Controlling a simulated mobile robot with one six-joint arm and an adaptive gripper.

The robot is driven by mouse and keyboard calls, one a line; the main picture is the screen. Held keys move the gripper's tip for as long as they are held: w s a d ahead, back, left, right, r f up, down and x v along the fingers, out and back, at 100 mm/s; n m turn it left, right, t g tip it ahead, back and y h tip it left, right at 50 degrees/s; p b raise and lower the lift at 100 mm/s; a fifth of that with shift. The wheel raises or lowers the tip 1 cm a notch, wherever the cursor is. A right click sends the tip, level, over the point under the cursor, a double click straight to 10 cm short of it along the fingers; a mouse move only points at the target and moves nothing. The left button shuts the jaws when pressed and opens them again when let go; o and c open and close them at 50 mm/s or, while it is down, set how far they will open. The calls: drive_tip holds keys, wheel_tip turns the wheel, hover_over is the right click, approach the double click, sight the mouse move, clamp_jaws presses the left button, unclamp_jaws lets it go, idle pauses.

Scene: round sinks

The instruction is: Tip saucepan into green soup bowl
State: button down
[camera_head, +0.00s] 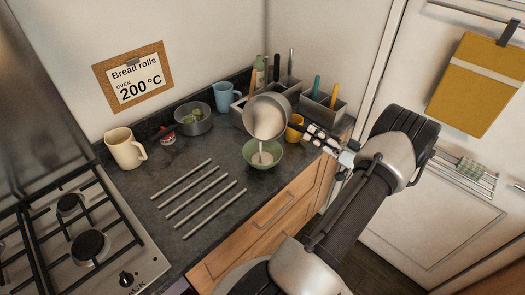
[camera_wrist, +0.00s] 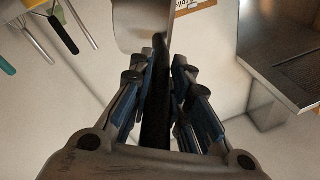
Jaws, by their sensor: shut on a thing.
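The saucepan (camera_head: 260,104) is a grey metal pan, held tilted in the air with its mouth facing down toward the front. Pale creamy liquid (camera_head: 268,122) shows inside it, and a thin pale stream falls from its rim. The green soup bowl (camera_head: 250,149) stands upright on the counter just below; the stream goes into it, and some pale liquid shows inside. My gripper (camera_head: 322,138) is right of the pan, shut on its handle. In the wrist view the dark handle (camera_wrist: 160,95) runs between the fingers, and the pan's side (camera_wrist: 143,25) shows beyond.
A yellow mug (camera_head: 295,127) stands close behind the gripper side of the bowl. Utensil holders (camera_head: 322,108), a blue cup (camera_head: 222,95) and another metal pan (camera_head: 194,119) line the back. Metal bars (camera_head: 190,190) lie in front; a cream jug (camera_head: 123,149) and hob (camera_head: 85,235) are left.

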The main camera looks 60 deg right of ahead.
drive_tip(key=shift+a+r+n+t+y, duration=0.2)
drive_tip(key=shift+a+n+t+y, duration=0.1)
drive_tip(key=shift+n, duration=0.5)
idle(1.8)
drive_tip(key=shift+d, duration=0.1)
drive_tip(key=shift+d+f+m, duration=0.1)
drive_tip(key=shift+d+m, duration=0.25)
drive_tip(key=shift+m, duration=0.85)
drive_tip(key=d+m+g, duration=0.4)
drive_tip(key=d+m, duration=0.8)
drive_tip(key=m, duration=0.1)
drive_tip(key=shift+w+d+r+m, duration=0.2)
drive_tip(key=shift+r+m, duration=0.1)
drive_tip(key=shift+r, duration=0.1)
